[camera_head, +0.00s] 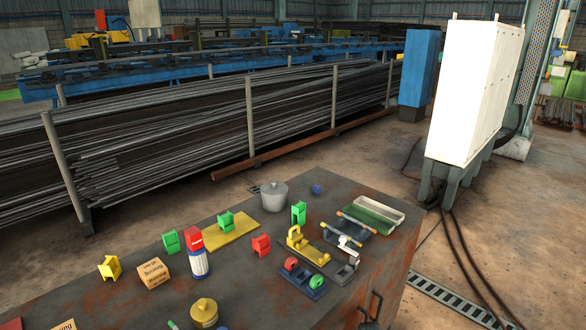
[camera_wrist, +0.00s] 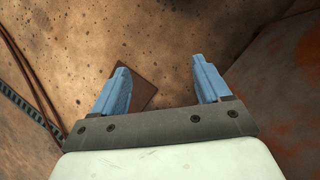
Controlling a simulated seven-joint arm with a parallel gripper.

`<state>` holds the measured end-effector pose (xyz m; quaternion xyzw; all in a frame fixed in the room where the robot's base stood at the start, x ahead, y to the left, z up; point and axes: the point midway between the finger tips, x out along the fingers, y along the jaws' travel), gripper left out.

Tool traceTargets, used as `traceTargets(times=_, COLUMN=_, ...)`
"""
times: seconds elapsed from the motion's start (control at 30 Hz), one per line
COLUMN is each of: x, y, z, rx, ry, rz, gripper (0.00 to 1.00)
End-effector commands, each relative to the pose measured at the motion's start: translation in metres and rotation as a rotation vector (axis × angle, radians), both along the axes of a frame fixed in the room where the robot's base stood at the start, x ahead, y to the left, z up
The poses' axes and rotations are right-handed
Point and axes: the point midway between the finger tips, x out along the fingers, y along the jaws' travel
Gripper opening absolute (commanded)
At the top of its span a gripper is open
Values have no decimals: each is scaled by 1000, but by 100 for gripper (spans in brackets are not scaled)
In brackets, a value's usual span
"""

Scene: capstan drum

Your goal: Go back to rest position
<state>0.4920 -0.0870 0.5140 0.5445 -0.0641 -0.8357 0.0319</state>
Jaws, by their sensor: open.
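My gripper (camera_wrist: 162,70) shows in the wrist view with its two blue fingers spread apart and nothing between them. It hangs over the bare concrete floor (camera_wrist: 170,30), beside a rusty surface (camera_wrist: 285,95) on the right that looks like the workbench side. In the head view no part of my arm or gripper is seen. The workbench (camera_head: 240,290) there carries several small objects, none of them touched by my gripper.
On the bench stand a grey lidded pot (camera_head: 273,197), a red, white and blue can (camera_head: 198,258), a cardboard box (camera_head: 154,273), a yellow plate (camera_head: 232,232) and a green tray (camera_head: 368,215). A white cabinet (camera_head: 470,90) stands behind right. Cables (camera_wrist: 25,70) run along the floor.

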Motion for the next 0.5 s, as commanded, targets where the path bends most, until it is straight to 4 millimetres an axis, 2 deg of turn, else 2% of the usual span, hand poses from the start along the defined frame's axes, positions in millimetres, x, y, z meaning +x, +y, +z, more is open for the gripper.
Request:
traceTargets(times=0.03, x=-20, y=8, z=-9, rx=12, ry=15, rz=4, gripper=76)
traceTargets(times=0.3, x=-102, y=43, z=-48, rx=69, ry=74, rz=11, gripper=76)
traceTargets(times=0.5, x=-165, y=64, z=-67, rx=104, ry=120, rz=10, gripper=76)
